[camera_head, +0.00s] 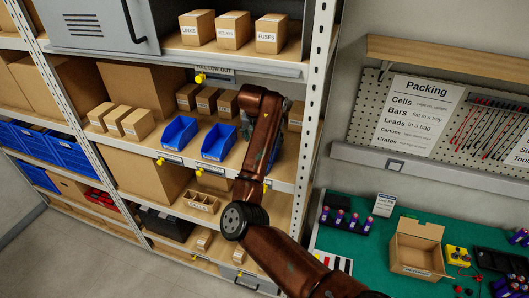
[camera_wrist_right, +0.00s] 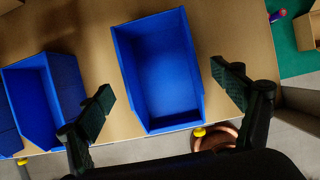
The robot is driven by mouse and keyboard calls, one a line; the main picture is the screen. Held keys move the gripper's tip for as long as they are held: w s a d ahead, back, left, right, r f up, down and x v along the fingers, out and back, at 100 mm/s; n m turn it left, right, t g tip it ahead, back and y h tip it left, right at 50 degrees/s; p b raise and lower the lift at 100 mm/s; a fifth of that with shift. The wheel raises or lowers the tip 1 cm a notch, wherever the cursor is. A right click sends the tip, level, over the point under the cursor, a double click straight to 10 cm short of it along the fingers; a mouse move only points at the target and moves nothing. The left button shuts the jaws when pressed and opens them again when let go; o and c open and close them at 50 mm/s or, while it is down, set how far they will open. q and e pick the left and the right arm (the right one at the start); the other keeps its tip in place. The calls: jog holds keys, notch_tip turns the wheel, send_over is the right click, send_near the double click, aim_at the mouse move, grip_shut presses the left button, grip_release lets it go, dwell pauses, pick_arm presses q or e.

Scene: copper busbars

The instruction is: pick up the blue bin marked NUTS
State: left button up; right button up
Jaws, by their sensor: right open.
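Blue open bins stand on a middle shelf of the rack in the head view, one at the left (camera_head: 178,132) and one beside it (camera_head: 218,143). No NUTS marking is readable on any bin. In the right wrist view, my right gripper (camera_wrist_right: 165,95) is open, with its two dark fingers apart on either side of an empty blue bin (camera_wrist_right: 160,75). Contact with it cannot be judged. Another blue bin (camera_wrist_right: 45,95) lies left of the left finger. In the head view my right arm crosses the shelf and hides the gripper's fingertips. My left gripper is out of view.
Small cartons (camera_head: 207,100) stand behind the bins. A metal upright (camera_head: 318,95) rises just right of my arm. Yellow knobs (camera_wrist_right: 199,132) sit along the shelf's front edge. A green bench (camera_head: 365,235) with an open carton (camera_head: 417,250) stands at the right.

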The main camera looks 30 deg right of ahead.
jog(key=p+x, duration=0.1)
jog(key=x, duration=0.2)
jog(key=shift+d+f, duration=0.2)
jog(key=shift+f, duration=0.05)
jog(key=shift+a, duration=0.15)
jog(key=shift+c, duration=1.1)
jog(key=c, duration=1)
jog(key=shift+r, duration=0.1)
jog(key=shift+c, duration=0.2)
